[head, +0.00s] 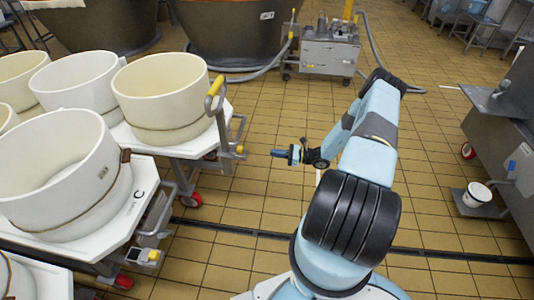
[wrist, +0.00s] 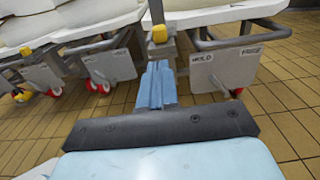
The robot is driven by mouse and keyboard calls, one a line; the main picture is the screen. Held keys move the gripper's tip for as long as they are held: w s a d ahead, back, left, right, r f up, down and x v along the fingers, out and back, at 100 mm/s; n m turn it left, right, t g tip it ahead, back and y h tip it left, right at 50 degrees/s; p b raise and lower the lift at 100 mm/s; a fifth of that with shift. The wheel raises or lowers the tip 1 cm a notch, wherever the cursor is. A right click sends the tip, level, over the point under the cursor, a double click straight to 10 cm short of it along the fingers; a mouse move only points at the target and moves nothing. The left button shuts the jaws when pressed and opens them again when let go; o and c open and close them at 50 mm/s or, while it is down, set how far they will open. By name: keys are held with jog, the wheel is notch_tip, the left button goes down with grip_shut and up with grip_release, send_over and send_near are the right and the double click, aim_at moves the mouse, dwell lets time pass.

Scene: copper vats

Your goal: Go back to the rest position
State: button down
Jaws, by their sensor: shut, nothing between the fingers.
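My gripper (head: 276,153) is in the middle of the head view, at the end of my light blue arm, and points left toward the carts. It is shut and holds nothing. In the wrist view its blue fingers (wrist: 157,86) are together and point at the cart fronts. A strip of floor shows between the gripper and the nearest cart in the head view.
Carts (head: 190,147) with large white tubs (head: 160,97) stand at the left. A grey machine (head: 329,52) on wheels and dark vats (head: 235,32) stand at the back. A steel unit (head: 505,130) and a white bucket (head: 477,194) are at the right. Tiled floor (head: 440,120) is clear around my arm.

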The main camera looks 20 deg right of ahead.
jog(key=shift+s+d, duration=0.3)
jog(key=shift+d, duration=0.2)
jog(key=s+a+r+n+g+h, duration=0.25)
jog(key=r+n, duration=0.25)
jog(key=r, duration=0.8)
jog(key=s+a+r+n+g+h, duration=0.1)
jog(key=a+r+n+g+h, duration=0.3)
jog(key=r, duration=1)
jog(key=s+a+r+n+g+h, duration=0.15)
jog(key=r+n+g, duration=0.35)
jog(key=r, duration=0.8)
jog(key=s+a+r+n+t+h, duration=0.2)
jog(key=s+r+n, duration=0.1)
jog(key=s+r, duration=0.45)
jog(key=s+a+r+n+t+h, duration=0.2)
jog(key=s+a+r+n+h, duration=0.1)
jog(key=s+r, duration=0.4)
jog(key=s+r+n+t+h, duration=0.1)
jog(key=s+r+n+t, duration=0.1)
jog(key=s+r, duration=0.2)
jog(key=s+r+n+t+h, duration=0.1)
jog(key=s+r+n+t, duration=0.1)
jog(key=s, duration=0.8)
jog(key=shift+s+d+r+h, duration=0.15)
jog(key=shift+d+r+h, duration=0.15)
jog(key=shift+r, duration=0.55)
